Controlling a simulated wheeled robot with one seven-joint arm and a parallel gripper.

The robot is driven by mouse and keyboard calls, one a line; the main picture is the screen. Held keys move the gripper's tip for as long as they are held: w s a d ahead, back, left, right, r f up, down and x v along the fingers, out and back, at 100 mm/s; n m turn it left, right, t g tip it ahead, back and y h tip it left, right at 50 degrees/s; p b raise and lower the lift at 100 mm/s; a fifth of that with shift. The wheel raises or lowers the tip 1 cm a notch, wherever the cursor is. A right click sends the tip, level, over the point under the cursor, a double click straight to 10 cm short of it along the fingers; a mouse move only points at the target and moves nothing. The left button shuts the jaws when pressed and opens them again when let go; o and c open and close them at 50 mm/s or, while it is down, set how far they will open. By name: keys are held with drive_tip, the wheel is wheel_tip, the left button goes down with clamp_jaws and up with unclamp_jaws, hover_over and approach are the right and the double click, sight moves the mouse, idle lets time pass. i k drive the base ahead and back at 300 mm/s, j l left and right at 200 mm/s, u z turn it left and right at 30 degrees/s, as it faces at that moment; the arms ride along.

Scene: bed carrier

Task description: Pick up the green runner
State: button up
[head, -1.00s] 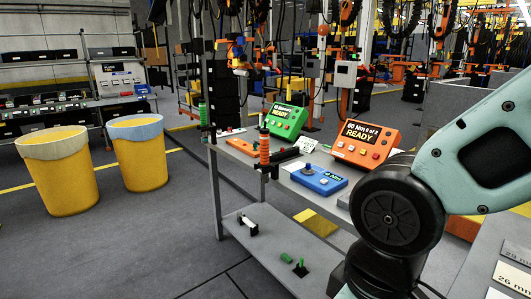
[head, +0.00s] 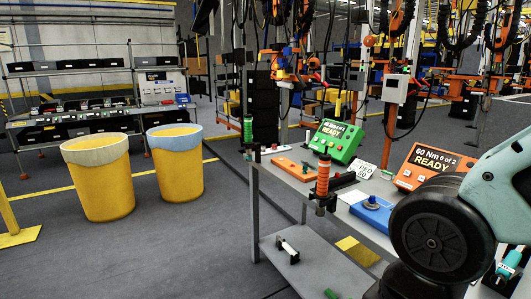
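A slim upright green tool (head: 248,131) with a ribbed grip, which looks like the green runner, stands at the far left corner of the workbench. A similar orange tool (head: 322,176) stands nearer, at the bench's left edge. A green controller box (head: 336,140) with a READY screen sits on the bench top behind the orange tool. My gripper is out of the picture; only my arm shows at the right, covering part of the bench.
An orange controller box (head: 424,166) and a blue box with a knob (head: 372,212) sit on the bench. A lower shelf (head: 318,270) holds small parts. Two yellow bins (head: 100,180) (head: 175,170) stand at the left. The floor between bins and bench is clear.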

sight(248, 117)
drive_tip(key=i+j+u, duration=0.35)
drive_tip(key=i, duration=0.35)
drive_tip(key=i+u, duration=0.35)
drive_tip(key=i, duration=0.35)
drive_tip(key=i+j+z, duration=0.15)
drive_tip(key=i+z, duration=0.35)
drive_tip(key=i+j+z, duration=0.3)
drive_tip(key=i+z, duration=0.15)
drive_tip(key=i+j+z, duration=0.5)
drive_tip(key=k, duration=0.05)
